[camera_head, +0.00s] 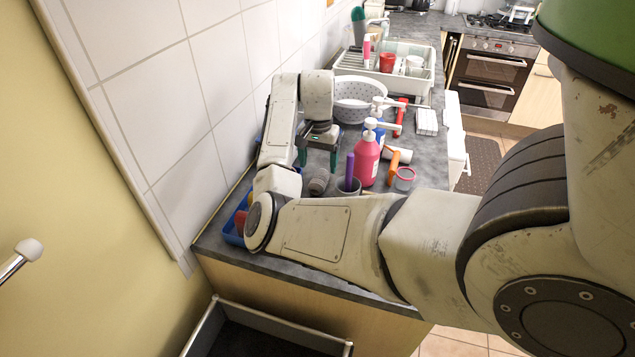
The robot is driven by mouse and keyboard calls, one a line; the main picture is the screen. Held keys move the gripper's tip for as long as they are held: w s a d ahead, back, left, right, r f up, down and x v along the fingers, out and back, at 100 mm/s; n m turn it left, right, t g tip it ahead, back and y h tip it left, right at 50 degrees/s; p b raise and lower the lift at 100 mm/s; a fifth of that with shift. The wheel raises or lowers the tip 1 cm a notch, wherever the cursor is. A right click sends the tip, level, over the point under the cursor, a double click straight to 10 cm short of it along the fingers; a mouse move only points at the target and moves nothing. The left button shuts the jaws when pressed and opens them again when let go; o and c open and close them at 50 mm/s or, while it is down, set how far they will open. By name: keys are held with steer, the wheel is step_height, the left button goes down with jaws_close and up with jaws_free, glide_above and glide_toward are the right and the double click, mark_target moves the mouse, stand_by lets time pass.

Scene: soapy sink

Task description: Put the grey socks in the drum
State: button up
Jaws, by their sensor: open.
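A small grey, ribbed bundle (319,181), which looks like the grey socks, lies on the dark counter, left of a dark cup. My gripper (318,160) points down over the counter with its green fingers apart and nothing visible between them. The bundle shows just below the gripper in the picture; I cannot tell the exact gap between them. I cannot make out a drum; my arm hides part of the scene.
A pink pump bottle (367,158), a dark cup (348,187) with a purple item, and a small red-rimmed cup (404,179) stand right of the bundle. A spotted bowl (360,98) and dish rack (417,73) stand behind. A blue tray (233,229) is at left.

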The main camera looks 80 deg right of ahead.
mark_target(319, 176)
steer(key=shift+s+d+f+p, duration=0.1)
steer(key=shift+f+p, duration=0.35)
steer(key=shift+f, duration=1.25)
steer(key=shift+d+f+p, duration=0.1)
steer(key=shift+f+p, duration=0.3)
steer(key=shift+f, duration=1.25)
steer(key=shift+c, duration=0.3)
